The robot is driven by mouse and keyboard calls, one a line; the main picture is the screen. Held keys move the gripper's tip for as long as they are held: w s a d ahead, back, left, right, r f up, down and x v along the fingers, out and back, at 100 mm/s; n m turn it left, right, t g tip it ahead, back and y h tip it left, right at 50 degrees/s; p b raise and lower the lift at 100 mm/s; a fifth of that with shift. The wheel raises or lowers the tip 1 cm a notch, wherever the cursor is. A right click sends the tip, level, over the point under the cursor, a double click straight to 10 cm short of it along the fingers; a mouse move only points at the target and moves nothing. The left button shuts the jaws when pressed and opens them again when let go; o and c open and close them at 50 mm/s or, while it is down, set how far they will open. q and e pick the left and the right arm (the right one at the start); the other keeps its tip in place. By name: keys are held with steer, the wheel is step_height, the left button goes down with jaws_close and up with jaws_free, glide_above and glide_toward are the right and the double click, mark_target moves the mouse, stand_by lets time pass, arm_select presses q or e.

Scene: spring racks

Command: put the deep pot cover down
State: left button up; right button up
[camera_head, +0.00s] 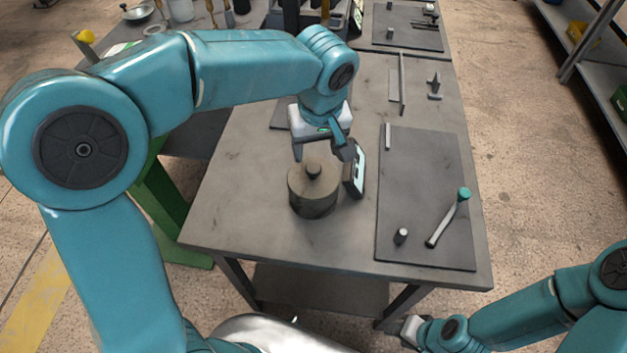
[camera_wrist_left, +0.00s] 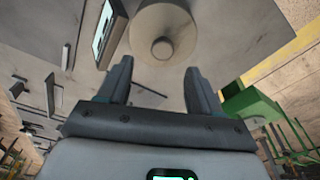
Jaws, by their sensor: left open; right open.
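The deep pot cover (camera_head: 313,178) is a round grey-brown lid with a dark knob on top. It sits level on a pot-like cylinder (camera_head: 313,204) on the near part of the table. My left gripper (camera_head: 322,152) is open just behind and above the cover, with nothing between its fingers. In the left wrist view the cover's knob (camera_wrist_left: 162,48) lies beyond the two spread fingers (camera_wrist_left: 160,85), apart from them. My right gripper (camera_head: 410,330) is open and empty, low at the table's front right, off the table.
A device with a lit screen (camera_head: 356,172) stands right beside the pot. A dark mat (camera_head: 400,170) to the right holds a teal-knobbed lever (camera_head: 450,215) and a small cylinder (camera_head: 401,236). The table's front left corner is clear. A green frame (camera_head: 160,190) stands at the left.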

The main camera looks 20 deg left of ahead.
mark_target(313, 167)
arm_select(q)
steer(key=shift+w+a+f, duration=0.15)
steer(key=shift+f, duration=0.6)
steer(key=f, duration=0.4)
steer(key=shift+a+f+p, duration=0.3)
steer(key=shift+p, duration=0.1)
steer(key=shift+w+f, duration=0.2)
steer(key=shift+f, duration=0.05)
steer(key=shift+s, duration=0.1)
jaws_close()
